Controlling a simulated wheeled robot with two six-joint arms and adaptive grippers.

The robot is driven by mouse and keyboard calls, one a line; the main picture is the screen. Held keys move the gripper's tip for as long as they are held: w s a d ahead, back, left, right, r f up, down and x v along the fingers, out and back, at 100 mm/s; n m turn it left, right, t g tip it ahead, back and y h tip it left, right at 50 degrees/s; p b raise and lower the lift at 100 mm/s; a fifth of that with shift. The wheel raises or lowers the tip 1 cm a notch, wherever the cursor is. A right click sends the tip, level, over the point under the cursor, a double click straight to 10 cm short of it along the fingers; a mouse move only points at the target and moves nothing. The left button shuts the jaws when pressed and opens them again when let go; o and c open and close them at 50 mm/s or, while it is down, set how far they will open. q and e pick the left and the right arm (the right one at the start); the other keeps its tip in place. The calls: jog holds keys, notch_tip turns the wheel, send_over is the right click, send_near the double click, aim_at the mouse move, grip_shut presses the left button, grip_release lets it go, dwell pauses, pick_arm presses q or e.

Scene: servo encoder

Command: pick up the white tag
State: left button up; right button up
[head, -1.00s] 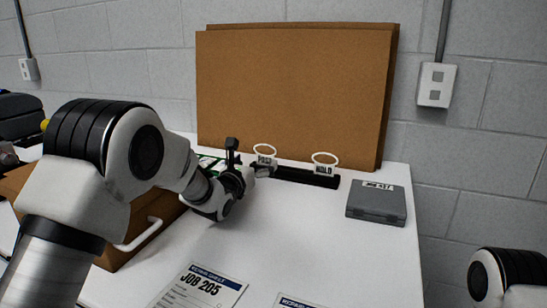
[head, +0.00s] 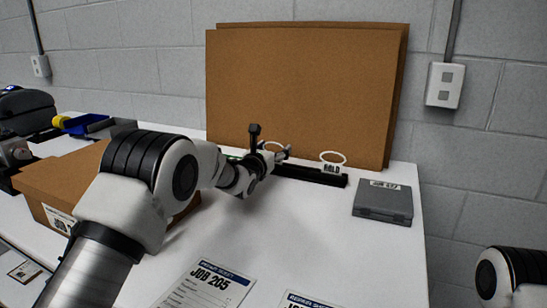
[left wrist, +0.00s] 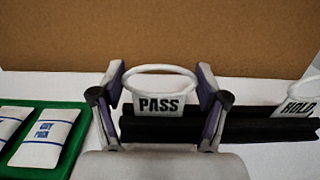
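A white tag with a ring loop, marked PASS (left wrist: 160,104), stands at a black rail (left wrist: 250,130). In the head view my left gripper mostly hides it and only part of its loop (head: 272,144) shows. My left gripper (left wrist: 160,82) is open around the tag, one finger on each side of it; I cannot tell whether either touches it. In the head view the left gripper (head: 284,153) is at the rail's left end. A second white tag, marked HOLD (head: 332,168), stands at the rail's right; it also shows in the left wrist view (left wrist: 298,106). My right gripper is out of view.
A green tray (left wrist: 72,158) with white packets lies left of the rail. A grey case (head: 383,204) is to the right. A cardboard box (head: 60,185) stands left, brown boards (head: 300,95) behind. A JOB 205 sheet (head: 208,288) lies in front; the middle table is clear.

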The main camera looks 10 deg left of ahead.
pick_arm(q)
jog(key=shift+r, duration=0.15)
notch_tip(320, 180, up, 3)
jog(key=shift+s+r, duration=0.15)
jog(key=shift+r, duration=0.05)
jog(key=s+d+r+b, duration=0.1)
jog(key=s+d, duration=0.2)
jog(key=s, duration=1.2)
jog(key=shift+s+r, duration=0.2)
jog(key=shift+s, duration=0.05)
